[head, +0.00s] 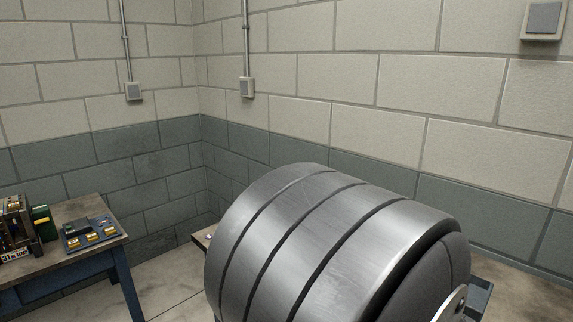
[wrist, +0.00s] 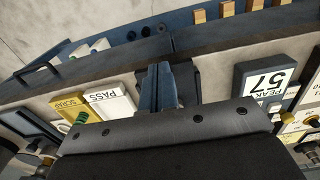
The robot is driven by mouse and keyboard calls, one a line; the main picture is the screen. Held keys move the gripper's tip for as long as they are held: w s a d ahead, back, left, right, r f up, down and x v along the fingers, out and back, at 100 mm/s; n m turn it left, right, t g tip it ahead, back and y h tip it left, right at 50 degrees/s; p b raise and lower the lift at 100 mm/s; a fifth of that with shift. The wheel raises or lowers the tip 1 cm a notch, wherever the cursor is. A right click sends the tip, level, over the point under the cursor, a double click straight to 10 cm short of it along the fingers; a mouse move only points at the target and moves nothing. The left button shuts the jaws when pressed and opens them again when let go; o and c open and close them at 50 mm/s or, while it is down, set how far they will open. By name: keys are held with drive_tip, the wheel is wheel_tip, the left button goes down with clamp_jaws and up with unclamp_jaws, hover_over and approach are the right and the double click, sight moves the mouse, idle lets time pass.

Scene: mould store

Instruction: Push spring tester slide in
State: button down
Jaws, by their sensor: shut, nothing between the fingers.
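My gripper (wrist: 168,70) shows in the wrist view as two narrow fingers side by side, shut and empty, beyond the dark gripper body. The fingers point at a long dark edge that crosses the picture. A dark display box (wrist: 264,82) reading PEAK 57, upside down, stands to their right. I cannot clearly make out the spring tester's slide; the fingers and gripper body cover the middle of the view. In the head view my own arm hides the work area, and neither gripper nor tester can be made out there.
Left of the fingers are a white PASS label (wrist: 107,101) and a yellow label (wrist: 72,106). A dark handle (wrist: 33,71) lies farther left. Small wooden-coloured blocks (wrist: 229,20) line the top right. The head view shows a side table (head: 72,212) with a blue tray (head: 90,243).

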drive_tip(key=shift+w+d, duration=0.1)
drive_tip(key=shift+w, duration=0.05)
drive_tip(key=shift+w+d, duration=2.75)
drive_tip(key=shift+w+d, duration=1.15)
drive_tip(key=shift+s+a+r, duration=0.9)
drive_tip(key=shift+r, duration=0.1)
